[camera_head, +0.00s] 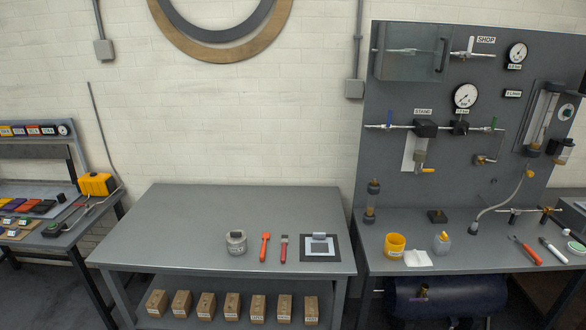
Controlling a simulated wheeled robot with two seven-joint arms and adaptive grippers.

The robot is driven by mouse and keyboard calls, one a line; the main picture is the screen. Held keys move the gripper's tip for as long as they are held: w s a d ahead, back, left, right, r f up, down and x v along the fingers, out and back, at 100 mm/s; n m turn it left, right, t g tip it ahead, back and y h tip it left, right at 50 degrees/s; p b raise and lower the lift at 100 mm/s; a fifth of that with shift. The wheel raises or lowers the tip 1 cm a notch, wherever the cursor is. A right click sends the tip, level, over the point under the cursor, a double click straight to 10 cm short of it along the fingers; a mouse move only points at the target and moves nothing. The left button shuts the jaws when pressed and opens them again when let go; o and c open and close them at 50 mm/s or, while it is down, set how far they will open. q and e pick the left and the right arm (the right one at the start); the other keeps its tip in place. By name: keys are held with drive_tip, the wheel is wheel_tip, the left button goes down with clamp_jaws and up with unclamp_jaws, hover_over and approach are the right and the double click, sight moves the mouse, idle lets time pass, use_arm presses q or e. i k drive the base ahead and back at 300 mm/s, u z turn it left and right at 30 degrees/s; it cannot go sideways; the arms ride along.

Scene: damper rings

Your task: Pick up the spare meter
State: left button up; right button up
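No label reading spare meter can be made out. A small upright part with dark ends and a brownish middle (372,201) stands at the left of the right bench, against the panel; it may be a meter, but I cannot tell. A clear tube-like meter (544,117) is mounted on the panel's right side. Round dial gauges (465,96) and (517,53) are fixed on the panel. A yellow boxy device (97,184) with a cable sits on the left bench. Neither of my grippers is in view.
The middle table (180,225) holds a grey tin (236,243), two red-handled tools (265,247) and a dark framed plate (320,247); its left half is clear. Several boxes (207,306) line its lower shelf. A yellow cup (395,246) and a hose (505,205) are on the right bench.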

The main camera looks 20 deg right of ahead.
sight(369, 217)
drive_tip(key=z, duration=0.35)
drive_tip(key=i, duration=1.7)
drive_tip(key=z, duration=0.45)
